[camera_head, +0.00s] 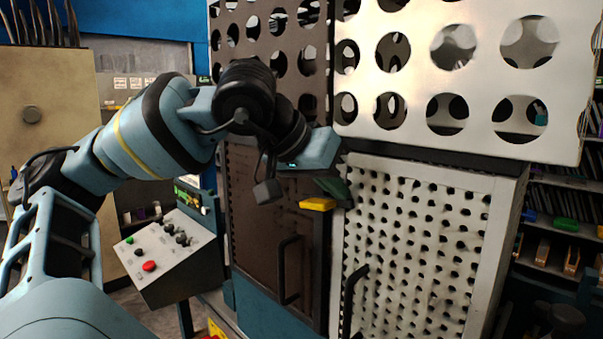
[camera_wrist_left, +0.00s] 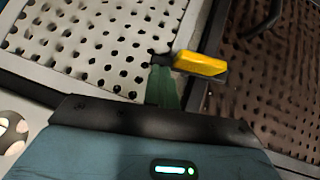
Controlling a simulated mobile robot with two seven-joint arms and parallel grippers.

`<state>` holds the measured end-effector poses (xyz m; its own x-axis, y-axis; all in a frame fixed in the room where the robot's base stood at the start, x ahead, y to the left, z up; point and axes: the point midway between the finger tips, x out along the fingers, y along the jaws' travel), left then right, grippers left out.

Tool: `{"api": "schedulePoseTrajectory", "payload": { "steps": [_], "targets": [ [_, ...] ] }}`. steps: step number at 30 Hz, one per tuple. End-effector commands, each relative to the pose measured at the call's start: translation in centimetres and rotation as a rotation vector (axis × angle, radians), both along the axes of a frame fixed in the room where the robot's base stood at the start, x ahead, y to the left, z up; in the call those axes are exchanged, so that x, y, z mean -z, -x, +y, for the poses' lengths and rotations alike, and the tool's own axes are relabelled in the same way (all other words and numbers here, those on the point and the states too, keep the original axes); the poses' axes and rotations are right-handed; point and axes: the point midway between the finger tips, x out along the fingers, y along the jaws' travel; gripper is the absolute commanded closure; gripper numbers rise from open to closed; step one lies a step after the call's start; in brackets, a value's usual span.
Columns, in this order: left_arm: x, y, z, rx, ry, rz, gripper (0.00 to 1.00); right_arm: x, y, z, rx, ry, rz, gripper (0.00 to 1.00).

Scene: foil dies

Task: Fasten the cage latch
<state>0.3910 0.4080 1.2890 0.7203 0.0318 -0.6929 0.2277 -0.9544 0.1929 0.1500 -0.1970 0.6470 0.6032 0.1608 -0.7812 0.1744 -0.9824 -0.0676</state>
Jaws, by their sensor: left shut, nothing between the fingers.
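The cage has two lower doors, a brown perforated left door (camera_head: 262,215) and a white perforated right door (camera_head: 415,250). The latch, with a yellow handle (camera_head: 318,204), sits where the two doors meet and lies roughly sideways. In the left wrist view the yellow latch handle (camera_wrist_left: 200,64) spans the seam between the white door (camera_wrist_left: 95,45) and the brown door (camera_wrist_left: 265,105). My left gripper (camera_head: 338,188) is shut and empty, its green fingers close beside the latch. In the wrist view the fingers (camera_wrist_left: 162,82) point at its dark pivot end; whether they touch it is unclear. My right gripper is out of view.
Black bar handles stick out from the brown door (camera_head: 284,270) and the white door (camera_head: 349,298). Large-holed panels (camera_head: 455,70) stand above. A control box (camera_head: 165,250) with a red button stands left, below my left arm. Shelves (camera_head: 560,230) are at the right.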

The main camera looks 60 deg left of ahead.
Motion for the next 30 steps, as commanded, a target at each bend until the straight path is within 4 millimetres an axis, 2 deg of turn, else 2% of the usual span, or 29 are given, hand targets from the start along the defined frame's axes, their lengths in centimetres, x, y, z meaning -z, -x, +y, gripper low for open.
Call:
{"api": "schedulePoseTrajectory", "payload": {
  "steps": [9, 26, 30],
  "targets": [
    [0.14, 0.22, 0.03, -0.002, -0.097, 0.024, 1.0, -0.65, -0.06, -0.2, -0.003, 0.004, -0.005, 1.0],
    [0.25, 0.21, 0.03, -0.002, -0.108, 0.027, 1.0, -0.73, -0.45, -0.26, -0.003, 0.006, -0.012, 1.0],
    [-0.35, 0.53, -0.02, -0.003, -0.108, 0.024, 1.0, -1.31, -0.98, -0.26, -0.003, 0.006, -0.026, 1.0]
  ]
}}
